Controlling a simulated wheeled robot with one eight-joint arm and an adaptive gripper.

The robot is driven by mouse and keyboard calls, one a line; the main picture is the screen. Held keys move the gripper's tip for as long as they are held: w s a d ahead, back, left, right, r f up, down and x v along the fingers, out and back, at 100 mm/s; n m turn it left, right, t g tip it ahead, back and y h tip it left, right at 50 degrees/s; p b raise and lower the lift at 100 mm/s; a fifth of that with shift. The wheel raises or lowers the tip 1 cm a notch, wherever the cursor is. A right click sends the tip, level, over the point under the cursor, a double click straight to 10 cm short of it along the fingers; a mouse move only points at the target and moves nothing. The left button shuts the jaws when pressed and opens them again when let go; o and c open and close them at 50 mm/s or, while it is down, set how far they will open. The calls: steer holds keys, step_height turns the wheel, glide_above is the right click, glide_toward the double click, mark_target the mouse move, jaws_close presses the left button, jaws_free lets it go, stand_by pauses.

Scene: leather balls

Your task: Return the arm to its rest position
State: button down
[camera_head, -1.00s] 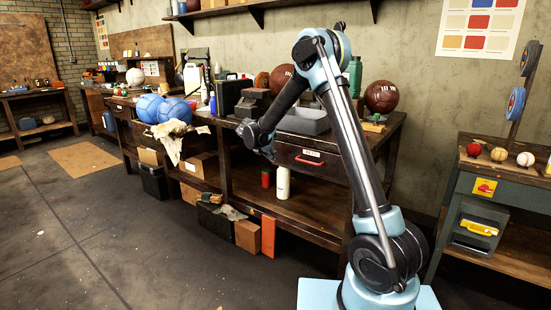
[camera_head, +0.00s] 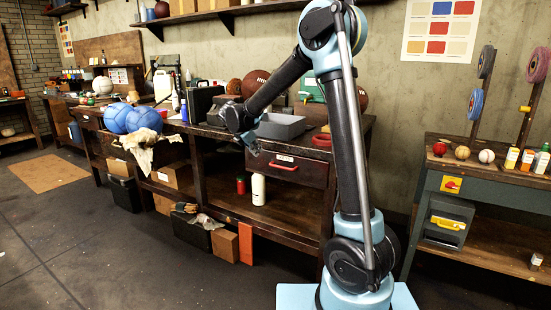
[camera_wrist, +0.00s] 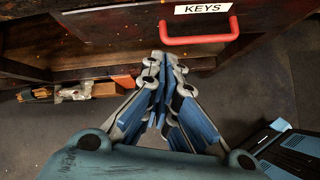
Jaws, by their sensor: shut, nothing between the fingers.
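My arm stands upright at the right of centre in the head view and bends down to the left at its elbow. My gripper (camera_head: 252,148) hangs small and dark in front of the workbench (camera_head: 215,180), near its drawer. In the wrist view my gripper (camera_wrist: 166,60) has its blue and grey fingers drawn together at the tips, shut with nothing between them. A red drawer handle (camera_wrist: 198,35) under a KEYS label lies just beyond the tips. The handle also shows in the head view (camera_head: 284,167), right of the gripper.
A white bottle (camera_head: 258,189) stands on the lower shelf. A side table (camera_head: 480,165) stands at right. Open floor lies at left.

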steer(key=s+d+r+m+g+y, duration=0.1)
steer(key=s+d+r+m+g, duration=0.15)
steer(key=s+d+m, duration=1.5)
steer(key=s+d+f+m+y, duration=0.1)
steer(key=s+d+f+m, duration=0.2)
steer(key=s, duration=0.5)
steer(key=s+d+f+m+g+y, duration=0.1)
steer(key=s+d+f+m, duration=0.2)
steer(key=s+d+f, duration=0.2)
steer(key=s+d+f+m+g+y, duration=0.1)
steer(key=s+d+f+m, duration=0.2)
steer(key=s, duration=0.9)
steer(key=shift+d+f, duration=0.55)
steer(key=shift+d, duration=0.15)
steer(key=shift+w+f, duration=0.2)
steer(key=shift+w, duration=0.2)
